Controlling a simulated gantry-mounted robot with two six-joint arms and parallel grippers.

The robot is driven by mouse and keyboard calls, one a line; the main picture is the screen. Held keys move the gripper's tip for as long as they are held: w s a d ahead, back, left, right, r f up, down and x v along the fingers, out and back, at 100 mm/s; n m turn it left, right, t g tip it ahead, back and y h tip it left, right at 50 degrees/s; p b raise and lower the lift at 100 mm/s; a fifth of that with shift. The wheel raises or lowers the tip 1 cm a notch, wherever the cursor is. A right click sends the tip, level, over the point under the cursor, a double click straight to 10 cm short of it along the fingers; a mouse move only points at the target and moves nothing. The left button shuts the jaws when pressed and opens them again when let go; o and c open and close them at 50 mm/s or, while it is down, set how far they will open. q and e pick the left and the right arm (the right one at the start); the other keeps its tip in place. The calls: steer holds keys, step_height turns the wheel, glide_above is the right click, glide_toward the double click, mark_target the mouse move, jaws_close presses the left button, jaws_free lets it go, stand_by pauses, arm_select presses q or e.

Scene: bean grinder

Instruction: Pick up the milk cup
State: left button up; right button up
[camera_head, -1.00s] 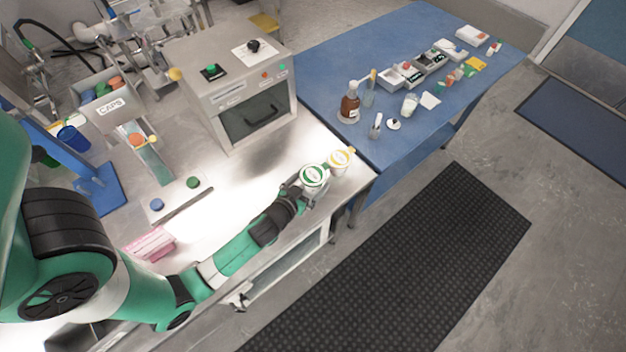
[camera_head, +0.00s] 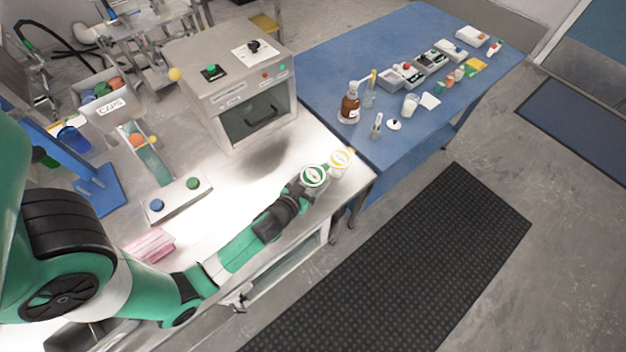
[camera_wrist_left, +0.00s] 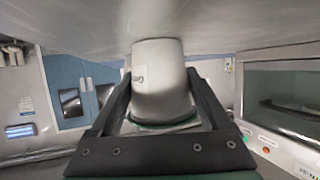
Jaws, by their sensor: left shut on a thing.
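A pale cup with a green-rimmed lid (camera_head: 314,176) stands near the front right corner of the metal counter. My left gripper (camera_head: 312,184) is shut on this cup, with its fingers on either side of it. In the left wrist view the grey-white cup (camera_wrist_left: 160,80) fills the space between the dark fingers, and its green rim is at the bottom. A similar cup with a yellow-rimmed lid (camera_head: 339,161) stands just beyond it. I cannot read the lids to tell which is the milk cup. My right gripper is not in view.
A grey oven-like box (camera_head: 235,90) stands behind on the counter, and a pink pack (camera_head: 150,245) lies near my arm. The counter's middle is clear.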

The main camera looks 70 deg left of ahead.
mark_target(316, 171)
arm_select(q)
steer(key=shift+r, duration=0.1)
steer(key=shift+r+p, duration=0.45)
steer(key=shift+r, duration=0.15)
steer(key=r, duration=0.1)
steer(key=r+p, duration=0.1)
steer(key=shift+s+d+r, duration=0.15)
steer(key=shift+s+r, duration=0.1)
steer(key=shift+r, duration=0.15)
steer(key=a+r+p+v, duration=0.2)
steer(key=r+v, duration=0.1)
steer(key=v, duration=1.2)
steer(key=shift+s+d, duration=0.15)
steer(key=shift+s, duration=0.15)
steer(key=shift+w+r, duration=0.1)
